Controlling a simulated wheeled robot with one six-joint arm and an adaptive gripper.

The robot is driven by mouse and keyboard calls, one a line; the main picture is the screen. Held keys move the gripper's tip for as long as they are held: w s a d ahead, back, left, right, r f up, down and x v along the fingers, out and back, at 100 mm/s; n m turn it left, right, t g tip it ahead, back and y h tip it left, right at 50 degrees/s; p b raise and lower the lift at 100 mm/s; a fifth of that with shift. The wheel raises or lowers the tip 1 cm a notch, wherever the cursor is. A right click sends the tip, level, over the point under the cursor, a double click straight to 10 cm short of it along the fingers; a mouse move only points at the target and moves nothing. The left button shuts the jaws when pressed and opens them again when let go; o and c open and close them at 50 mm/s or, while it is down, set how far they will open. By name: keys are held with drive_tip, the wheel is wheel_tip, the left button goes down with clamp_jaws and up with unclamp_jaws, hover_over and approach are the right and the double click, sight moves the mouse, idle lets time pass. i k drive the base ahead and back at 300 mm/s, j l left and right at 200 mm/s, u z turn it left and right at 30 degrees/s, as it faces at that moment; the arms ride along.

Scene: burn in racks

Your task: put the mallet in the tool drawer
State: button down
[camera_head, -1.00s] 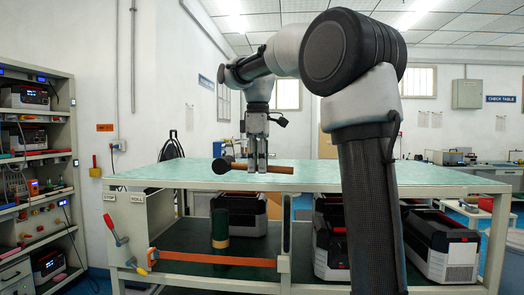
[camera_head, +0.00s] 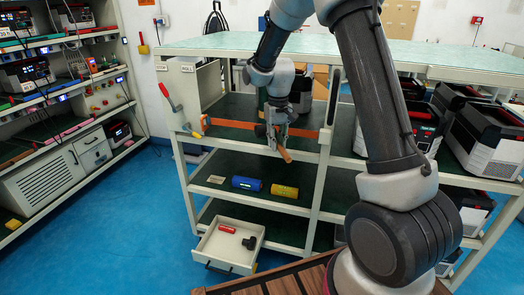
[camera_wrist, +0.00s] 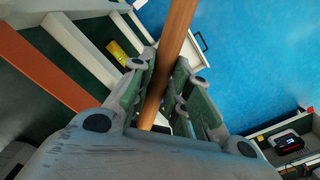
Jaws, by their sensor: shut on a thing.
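My gripper (camera_head: 276,134) is shut on the mallet (camera_head: 285,155), in front of the bench's upper shelf and above the open tool drawer. The mallet's wooden handle (camera_wrist: 177,38) runs between the fingers (camera_wrist: 165,88) in the wrist view; its head is not clearly visible. The tool drawer (camera_head: 213,256) is pulled out low at the bench's left front. It holds a red item (camera_head: 227,229) and a dark item (camera_head: 249,243). Part of what looks like the drawer shows behind the handle in the wrist view (camera_wrist: 197,58).
An orange bar (camera_head: 235,123) crosses the shelf front beside my gripper. A blue cylinder (camera_head: 246,184) and a yellow cylinder (camera_head: 284,191) lie on the shelf above the drawer. A red-handled crank (camera_head: 167,93) sticks out at left. Blue floor (camera_head: 150,215) left of the drawer is clear.

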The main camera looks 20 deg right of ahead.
sight(228, 255)
drive_tip(key=u, duration=0.45)
drive_tip(key=l+u, duration=0.15)
drive_tip(key=u, duration=0.35)
drive_tip(key=i+l+u, duration=0.1)
drive_tip(key=u, duration=0.8)
drive_tip(key=l+u, duration=0.15)
drive_tip(key=u, duration=0.8)
drive_tip(key=l+u, duration=0.15)
drive_tip(key=u, duration=0.3)
drive_tip(key=k+u, duration=0.1)
drive_tip(key=u, duration=0.35)
drive_tip(key=z, duration=0.45)
drive_tip(key=k+l+z, duration=0.1)
drive_tip(key=z, duration=0.35)
drive_tip(key=l+z, duration=0.1)
drive_tip(key=z, duration=0.35)
drive_tip(key=l+z, duration=0.1)
drive_tip(key=z, duration=0.35)
drive_tip(key=l+z, duration=0.15)
drive_tip(key=z, duration=0.3)
drive_tip(key=k, duration=0.05)
